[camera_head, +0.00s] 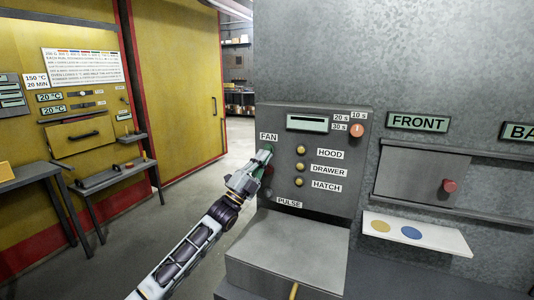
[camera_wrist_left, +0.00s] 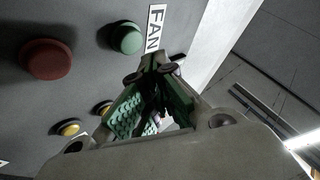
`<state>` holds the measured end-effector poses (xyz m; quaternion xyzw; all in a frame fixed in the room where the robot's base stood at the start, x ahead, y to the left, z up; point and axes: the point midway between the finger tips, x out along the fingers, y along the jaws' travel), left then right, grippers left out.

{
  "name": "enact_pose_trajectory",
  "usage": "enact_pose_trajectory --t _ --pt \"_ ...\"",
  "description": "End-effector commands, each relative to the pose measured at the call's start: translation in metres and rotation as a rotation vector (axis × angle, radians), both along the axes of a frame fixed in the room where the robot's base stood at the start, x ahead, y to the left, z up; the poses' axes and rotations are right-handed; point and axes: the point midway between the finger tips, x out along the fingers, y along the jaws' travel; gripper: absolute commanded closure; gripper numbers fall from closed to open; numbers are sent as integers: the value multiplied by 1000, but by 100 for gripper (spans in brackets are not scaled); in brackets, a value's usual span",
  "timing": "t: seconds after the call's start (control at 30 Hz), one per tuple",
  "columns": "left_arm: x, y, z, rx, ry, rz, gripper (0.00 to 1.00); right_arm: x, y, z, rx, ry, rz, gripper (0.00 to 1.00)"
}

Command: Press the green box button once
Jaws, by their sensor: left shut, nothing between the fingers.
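The grey control box (camera_head: 350,190) stands against the grey metal wall in the head view. In the left wrist view a round green button (camera_wrist_left: 126,38) sits beside the FAN label (camera_wrist_left: 154,28), with a larger red button (camera_wrist_left: 46,59) to its left. My right gripper is not in view.
Yellow knobs (camera_head: 300,150) mark HOOD, DRAWER and HATCH; an orange dial (camera_head: 357,131) is at top right. A grey block (camera_head: 290,255) stands below the box. A white shelf (camera_head: 440,239) with coloured discs is at right.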

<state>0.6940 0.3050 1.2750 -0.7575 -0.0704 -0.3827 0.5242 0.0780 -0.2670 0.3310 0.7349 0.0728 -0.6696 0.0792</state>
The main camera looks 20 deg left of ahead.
Motion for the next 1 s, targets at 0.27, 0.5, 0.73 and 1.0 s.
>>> enact_pose_trajectory --t 0.27,0.5,0.73,1.0 --pt "11 0 0 -1 1 -1 100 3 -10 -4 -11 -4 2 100" --pt "12 0 0 -1 0 -1 100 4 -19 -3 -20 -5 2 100" --pt "12 0 0 -1 0 -1 100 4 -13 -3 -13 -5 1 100" --pt "12 0 0 -1 0 -1 100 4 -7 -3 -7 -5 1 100"
